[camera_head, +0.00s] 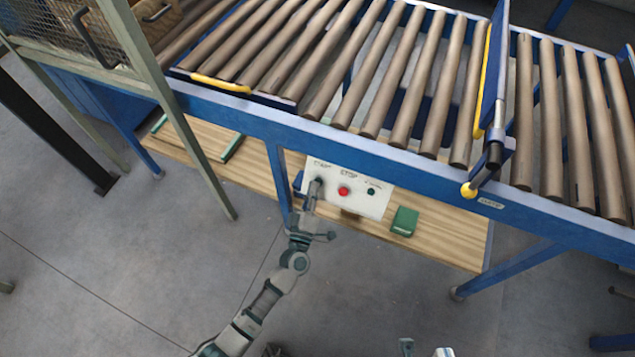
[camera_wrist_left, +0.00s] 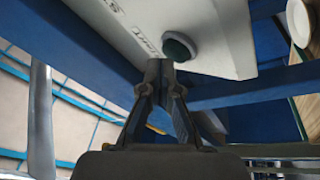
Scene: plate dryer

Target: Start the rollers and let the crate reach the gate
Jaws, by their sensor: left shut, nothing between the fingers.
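A white control panel (camera_head: 357,205) hangs under the front rail. It has a START label on the left, a red STOP button (camera_head: 343,191) in the middle and a small dark button (camera_head: 371,192) on the right. My left gripper (camera_head: 317,184) is shut and empty at the START button, which it mostly hides. In the left wrist view, the fingertips (camera_wrist_left: 160,68) are close to a dark green button (camera_wrist_left: 179,48); contact is unclear. A wooden crate (camera_head: 148,28) with dark handles is at the upper left. The gate (camera_head: 491,75), a blue and yellow plate, stands upright across the rollers (camera_head: 400,75).
A wire-mesh guard (camera_head: 57,28) and its post (camera_head: 165,95) stand at the left. A yellow knob (camera_head: 468,190) juts from the front rail (camera_head: 400,160) below the gate. A green box (camera_head: 404,221) lies on the wooden shelf (camera_head: 455,240). The rollers between crate and gate are bare.

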